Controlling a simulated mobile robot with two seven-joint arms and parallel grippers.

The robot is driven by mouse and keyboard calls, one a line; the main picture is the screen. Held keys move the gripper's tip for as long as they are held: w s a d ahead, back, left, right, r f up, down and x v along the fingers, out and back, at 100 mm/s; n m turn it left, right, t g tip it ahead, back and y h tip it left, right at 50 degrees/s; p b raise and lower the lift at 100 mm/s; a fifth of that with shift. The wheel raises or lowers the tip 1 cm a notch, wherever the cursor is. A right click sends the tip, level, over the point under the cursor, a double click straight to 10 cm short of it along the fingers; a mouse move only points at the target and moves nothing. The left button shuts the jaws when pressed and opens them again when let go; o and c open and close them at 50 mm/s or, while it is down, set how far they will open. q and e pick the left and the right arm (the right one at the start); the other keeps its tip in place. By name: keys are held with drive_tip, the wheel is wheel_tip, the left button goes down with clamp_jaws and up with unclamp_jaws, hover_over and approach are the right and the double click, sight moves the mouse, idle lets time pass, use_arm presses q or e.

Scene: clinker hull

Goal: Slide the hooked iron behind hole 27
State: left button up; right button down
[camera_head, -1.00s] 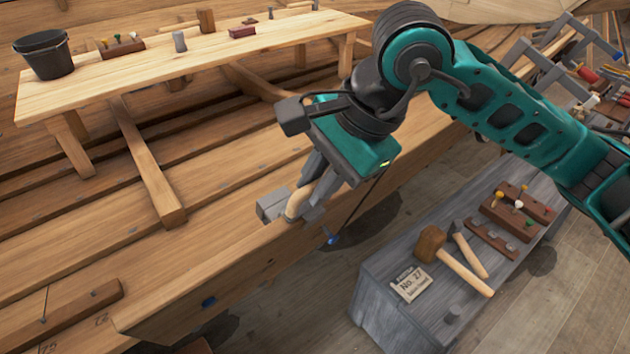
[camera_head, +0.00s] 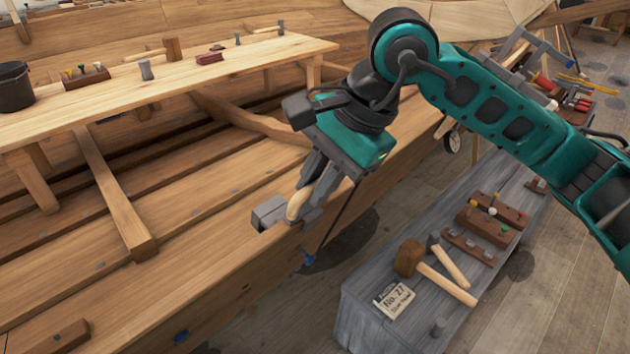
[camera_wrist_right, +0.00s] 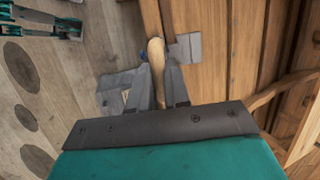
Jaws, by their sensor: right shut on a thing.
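My right gripper (camera_head: 306,203) is shut on a pale wooden handle (camera_head: 296,206) joined to a grey iron block (camera_head: 268,212), which looks like the hooked iron. The iron is at the hull's upper plank edge, its block over the inner side. In the right wrist view the handle (camera_wrist_right: 152,66) stands between the fingers and the block (camera_wrist_right: 184,48) lies against the planking. Any hook is hidden. A blue marker (camera_head: 308,258) is on the outer hull side just below the gripper, another blue marker (camera_head: 181,337) nearer. I cannot read hole numbers. My left gripper is out of view.
A grey bench (camera_head: 365,318) outside the hull carries a "No. 27" card (camera_head: 394,299), a mallet (camera_head: 410,257), a hammer (camera_head: 434,241) and pin racks (camera_head: 492,224). A plank table (camera_head: 190,88) with a black bucket (camera_head: 14,88) stands inside the hull.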

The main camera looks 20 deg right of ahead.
idle(0.4)
drive_tip(key=shift+r, duration=0.1)
drive_tip(key=c, duration=1.3)
unclamp_jaws()
drive_tip(key=shift+c, duration=0.2)
drive_tip(key=o, duration=0.3)
drive_tip(key=shift+s, duration=0.1)
wheel_tip(320, 180, up, 8)
drive_tip(key=p, duration=0.4)
drive_tip(key=shift+p, duration=0.35)
